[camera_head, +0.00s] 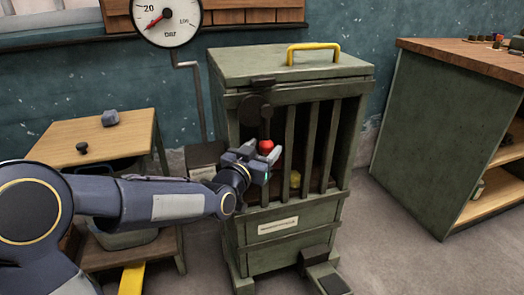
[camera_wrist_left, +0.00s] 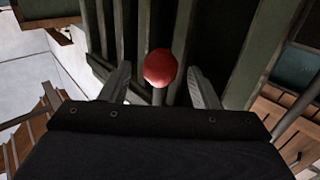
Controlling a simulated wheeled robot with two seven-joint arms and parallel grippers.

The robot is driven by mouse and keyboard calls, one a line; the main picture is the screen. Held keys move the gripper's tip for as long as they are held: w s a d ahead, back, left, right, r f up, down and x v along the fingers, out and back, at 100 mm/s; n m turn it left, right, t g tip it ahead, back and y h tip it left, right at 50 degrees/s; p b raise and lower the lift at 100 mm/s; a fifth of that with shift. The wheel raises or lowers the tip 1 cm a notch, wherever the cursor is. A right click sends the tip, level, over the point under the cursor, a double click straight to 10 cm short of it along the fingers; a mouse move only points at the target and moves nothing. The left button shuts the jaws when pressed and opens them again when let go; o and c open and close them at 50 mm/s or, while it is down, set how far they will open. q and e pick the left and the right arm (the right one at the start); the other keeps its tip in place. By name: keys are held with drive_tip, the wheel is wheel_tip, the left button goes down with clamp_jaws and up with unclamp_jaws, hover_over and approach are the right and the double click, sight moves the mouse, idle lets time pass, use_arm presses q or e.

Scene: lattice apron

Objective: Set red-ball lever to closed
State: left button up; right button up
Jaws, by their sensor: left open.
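The red ball (camera_head: 266,146) is the knob of a lever on the front of a green slatted cabinet (camera_head: 290,225). The lever's dark arm (camera_head: 265,126) runs up from the ball to a round dark plate on the cabinet front. My left gripper (camera_head: 268,160) is at the ball, with its jaws open. In the left wrist view the red ball (camera_wrist_left: 160,68) sits between the two open fingers (camera_wrist_left: 161,84), with gaps on both sides. A thin grey rod shows below the ball there. My right gripper is not in view.
A yellow handle (camera_head: 328,47) tops the cabinet, and a pedal (camera_head: 328,278) stands at its foot. A wooden side table (camera_head: 85,140) is at left, a workbench (camera_head: 445,130) at right. A gauge (camera_head: 167,20) hangs above. Floor between cabinet and workbench is clear.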

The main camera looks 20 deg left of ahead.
use_arm(q)
clamp_jaws()
idle(0.3)
